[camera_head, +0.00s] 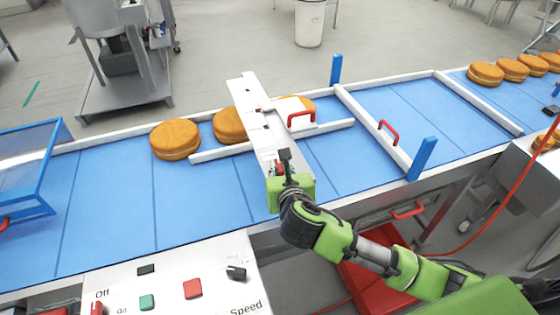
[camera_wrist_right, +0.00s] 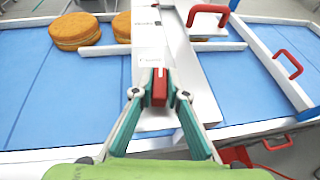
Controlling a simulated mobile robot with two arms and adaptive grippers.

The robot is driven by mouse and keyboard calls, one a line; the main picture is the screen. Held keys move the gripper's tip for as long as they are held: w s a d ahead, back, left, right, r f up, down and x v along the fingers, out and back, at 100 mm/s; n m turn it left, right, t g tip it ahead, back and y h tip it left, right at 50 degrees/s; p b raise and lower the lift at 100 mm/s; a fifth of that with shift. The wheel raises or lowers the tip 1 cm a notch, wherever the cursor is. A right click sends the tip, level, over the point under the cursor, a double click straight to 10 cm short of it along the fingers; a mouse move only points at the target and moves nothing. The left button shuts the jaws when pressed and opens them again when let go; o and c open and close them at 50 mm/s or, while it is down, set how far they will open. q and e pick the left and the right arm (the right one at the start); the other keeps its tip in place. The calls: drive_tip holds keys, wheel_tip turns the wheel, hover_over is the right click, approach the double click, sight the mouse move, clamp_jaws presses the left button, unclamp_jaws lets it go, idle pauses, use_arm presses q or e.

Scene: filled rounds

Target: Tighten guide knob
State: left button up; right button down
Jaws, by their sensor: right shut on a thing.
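The guide knob is a small red block (camera_wrist_right: 160,87) near the close end of a white crossbar (camera_wrist_right: 148,40) that spans the belt. In the right wrist view, my right gripper (camera_wrist_right: 159,95) has its two fingers closed on either side of the knob. In the head view, my right gripper (camera_head: 283,165) is at the near end of the white crossbar (camera_head: 250,95), and only a bit of the red knob (camera_head: 278,169) shows beside its dark fingers. White guide rails (camera_head: 335,126) lie along the belt under the crossbar. My left gripper is not in view.
Round orange-brown filled rounds (camera_head: 175,139) sit on the blue belt (camera_head: 110,190) behind the rail, with several more at the far right. Red handles (camera_head: 389,132) and blue posts (camera_head: 422,158) stand to the right. A control panel (camera_head: 205,268) is at the front left.

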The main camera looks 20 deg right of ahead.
sight(278, 166)
drive_tip(key=shift+a+r+m+g+h+p, duration=0.2)
drive_tip(key=shift+m+g+h+p, duration=0.1)
drive_tip(key=shift+m+h+p, duration=0.7)
drive_tip(key=shift+m+g+h, duration=0.4)
drive_tip(key=shift+m+h, duration=0.4)
drive_tip(key=shift+h, duration=0.2)
drive_tip(key=m+g+h, duration=0.2)
drive_tip(key=m+h, duration=0.1)
drive_tip(key=shift+w+a+f+m+h, duration=0.1)
drive_tip(key=shift+f+m+h, duration=0.1)
drive_tip(key=shift+m+h, duration=0.1)
drive_tip(key=m+g+h, duration=0.2)
drive_tip(key=m+g, duration=0.2)
drive_tip(key=shift+h, duration=0.3)
drive_tip(key=shift+g, duration=0.3)
drive_tip(key=c, duration=2)
unclamp_jaws()
wheel_tip(278, 166, up, 10)
drive_tip(key=shift+f, duration=0.1)
